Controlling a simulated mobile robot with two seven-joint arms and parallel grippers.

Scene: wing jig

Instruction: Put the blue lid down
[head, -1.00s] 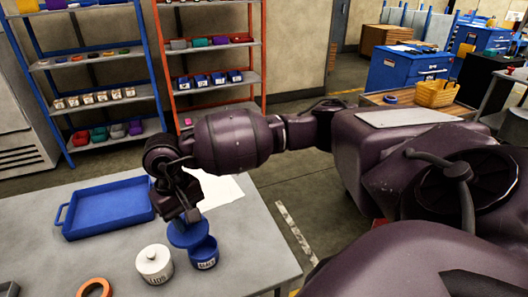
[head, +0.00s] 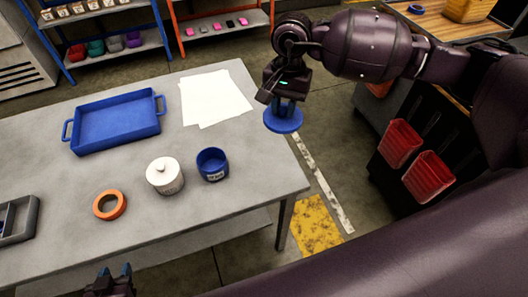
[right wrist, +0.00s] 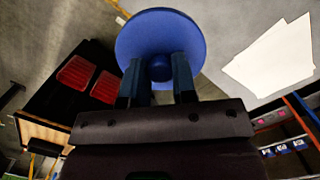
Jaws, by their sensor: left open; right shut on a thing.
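The blue lid (head: 284,121) is a round disc held below my right gripper (head: 288,106), near the table's right edge. In the right wrist view, the two fingers of the right gripper (right wrist: 160,75) are shut on the knob of the lid (right wrist: 160,35). The blue pot (head: 212,165) stands open on the table, to the left of the lid and nearer to me. My left gripper (head: 115,280) is open and empty at the bottom of the head view, partly cut off by the frame edge.
White sheets (head: 215,97) lie at the back right. The table between the pot and the right edge is bare.

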